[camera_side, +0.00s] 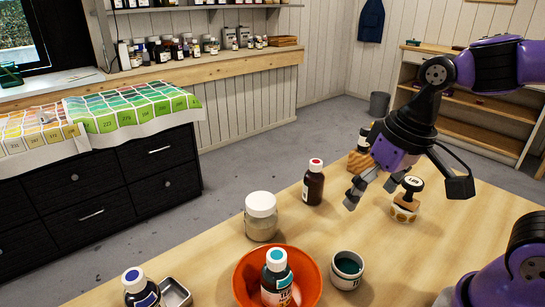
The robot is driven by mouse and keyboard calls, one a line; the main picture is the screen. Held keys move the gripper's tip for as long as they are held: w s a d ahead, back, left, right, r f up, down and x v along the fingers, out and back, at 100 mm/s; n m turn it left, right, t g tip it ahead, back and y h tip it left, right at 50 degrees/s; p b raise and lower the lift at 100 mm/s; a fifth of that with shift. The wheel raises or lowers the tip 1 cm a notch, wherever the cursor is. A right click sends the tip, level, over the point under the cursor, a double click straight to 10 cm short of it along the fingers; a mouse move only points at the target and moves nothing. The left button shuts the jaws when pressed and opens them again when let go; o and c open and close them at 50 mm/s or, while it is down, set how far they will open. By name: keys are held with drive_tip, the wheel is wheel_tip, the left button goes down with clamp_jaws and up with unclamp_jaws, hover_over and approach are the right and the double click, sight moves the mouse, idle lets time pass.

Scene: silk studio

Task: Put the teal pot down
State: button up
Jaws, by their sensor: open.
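The teal pot (347,271), a small open pot with a pale label and dark teal contents, stands upright on the wooden table (405,265), just right of the orange bowl. My gripper (370,196) is above the table, higher in the picture than the pot and apart from it. Its grey fingers are spread, and nothing shows between them.
The orange bowl (310,268) has a teal-capped bottle (277,277) in it. A white-lidded jar (262,219), a brown red-capped bottle (314,184) and a stamp (408,200) stand nearby. A blue-capped bottle (140,288) and metal tin (175,293) are at lower left.

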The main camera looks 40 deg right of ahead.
sight(348, 263)
drive_tip(key=a+f+m+g, duration=0.1)
drive_tip(key=f, duration=0.3)
drive_tip(key=a+f+g, duration=0.1)
drive_tip(key=f, duration=0.4)
drive_tip(key=a+f+m+g, duration=0.1)
drive_tip(key=f+g, duration=0.1)
drive_tip(key=f, duration=0.3)
drive_tip(key=shift+s+f+m, duration=0.1)
drive_tip(key=shift+s+m, duration=0.05)
drive_tip(key=shift+m, duration=0.15)
drive_tip(key=c, duration=1.3)
drive_tip(key=shift+c, duration=0.2)
